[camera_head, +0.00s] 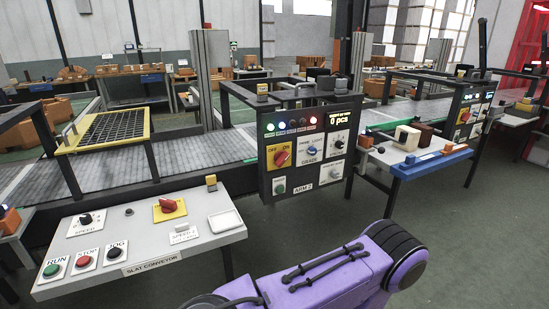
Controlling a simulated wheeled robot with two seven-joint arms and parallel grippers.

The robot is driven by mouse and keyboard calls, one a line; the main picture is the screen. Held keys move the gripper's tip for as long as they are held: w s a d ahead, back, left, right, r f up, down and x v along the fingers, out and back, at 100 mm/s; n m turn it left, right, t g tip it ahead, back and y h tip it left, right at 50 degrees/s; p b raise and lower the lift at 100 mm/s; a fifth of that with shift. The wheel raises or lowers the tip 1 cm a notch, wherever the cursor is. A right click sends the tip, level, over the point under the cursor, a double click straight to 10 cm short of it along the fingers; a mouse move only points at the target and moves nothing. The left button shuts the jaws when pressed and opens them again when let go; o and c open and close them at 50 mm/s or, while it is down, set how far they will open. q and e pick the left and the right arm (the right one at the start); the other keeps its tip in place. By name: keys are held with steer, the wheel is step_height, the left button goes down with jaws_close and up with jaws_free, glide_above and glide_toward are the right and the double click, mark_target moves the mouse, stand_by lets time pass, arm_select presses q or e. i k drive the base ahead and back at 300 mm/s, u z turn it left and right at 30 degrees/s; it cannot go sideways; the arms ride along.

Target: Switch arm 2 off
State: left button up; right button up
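The ARM 2 panel (308,150) is a dark upright control box in the middle of the head view. On its left side is a red rotary switch (282,158) on a yellow plate lettered OFF and ON. The red handle looks tilted, but it is too small to tell surely which word it points to. A row of lit lamps (291,125) and a display reading 0 pcs (341,117) are above it. A green button (280,186) is below the switch. Neither gripper is in view; only a purple link of my own arm shows at the bottom, below the panel.
The slat conveyor console (140,265) stands at the lower left, with buttons, knobs and its own red switch (168,205). The conveyor belt (200,160) runs behind. A similar dark panel (465,120) and a blue-edged table (425,165) are at right. Open floor (470,245) lies lower right.

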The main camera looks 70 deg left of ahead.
mark_target(280, 157)
steer(key=u, duration=0.95)
steer(key=i, duration=1)
steer(key=u, duration=1)
